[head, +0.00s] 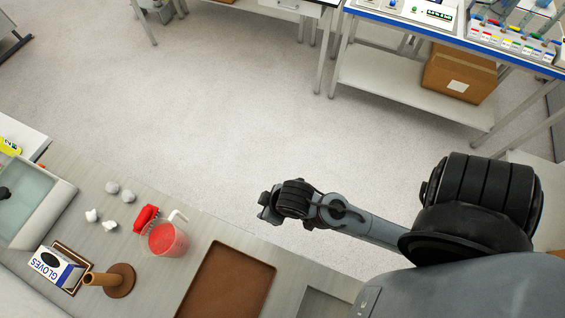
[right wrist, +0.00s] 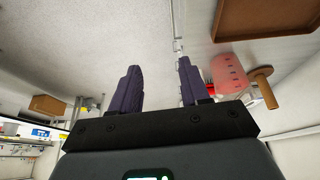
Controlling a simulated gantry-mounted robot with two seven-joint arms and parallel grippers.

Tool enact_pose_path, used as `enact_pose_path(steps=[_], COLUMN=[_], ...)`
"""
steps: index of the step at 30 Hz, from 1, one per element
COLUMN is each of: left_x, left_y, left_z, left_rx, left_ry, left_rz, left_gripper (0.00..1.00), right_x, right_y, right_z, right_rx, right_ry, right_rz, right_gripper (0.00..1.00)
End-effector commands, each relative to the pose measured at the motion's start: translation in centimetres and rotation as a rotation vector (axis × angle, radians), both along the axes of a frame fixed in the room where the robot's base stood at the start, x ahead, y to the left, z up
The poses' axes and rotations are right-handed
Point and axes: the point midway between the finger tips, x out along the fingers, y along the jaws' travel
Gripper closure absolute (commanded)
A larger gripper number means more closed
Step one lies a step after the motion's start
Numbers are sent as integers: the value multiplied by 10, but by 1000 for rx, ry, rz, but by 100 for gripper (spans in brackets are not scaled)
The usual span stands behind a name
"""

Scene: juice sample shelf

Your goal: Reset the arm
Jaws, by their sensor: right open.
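My right arm (head: 365,228) comes in from the right in the head view, and its far end hangs over the floor just beyond the counter edge. In the right wrist view my right gripper (right wrist: 158,84) has its two dark fingers spread apart with nothing between them. It is clear of the counter things. My left gripper and left arm are not in the head view.
The counter (head: 205,230) holds a brown tray (head: 228,285), a red-filled beaker (head: 168,240), a red item (head: 145,218), a wooden stand (head: 121,283), a glove box (head: 55,268) and crumpled white pieces (head: 111,188). A blue-edged bench (head: 410,78) stands at the back right. Open floor lies between.

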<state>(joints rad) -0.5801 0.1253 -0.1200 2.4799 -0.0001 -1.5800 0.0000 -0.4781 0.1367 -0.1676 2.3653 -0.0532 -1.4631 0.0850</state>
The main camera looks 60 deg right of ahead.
Motion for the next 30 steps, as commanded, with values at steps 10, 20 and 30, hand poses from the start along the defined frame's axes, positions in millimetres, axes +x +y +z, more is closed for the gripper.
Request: enact_pose_path(steps=[10,20,30], left_x=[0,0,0], left_y=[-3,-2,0], left_z=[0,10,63], left_rx=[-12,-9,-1], left_ry=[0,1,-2], left_rz=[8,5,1], left_gripper=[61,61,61], right_x=[-47,-46,-46], right_y=[-23,-23,-22], right_z=[15,24,77], right_rx=[-27,-26,-26], right_ry=[98,96,96], right_rz=[-21,-21,-21], right_gripper=[54,54,54])
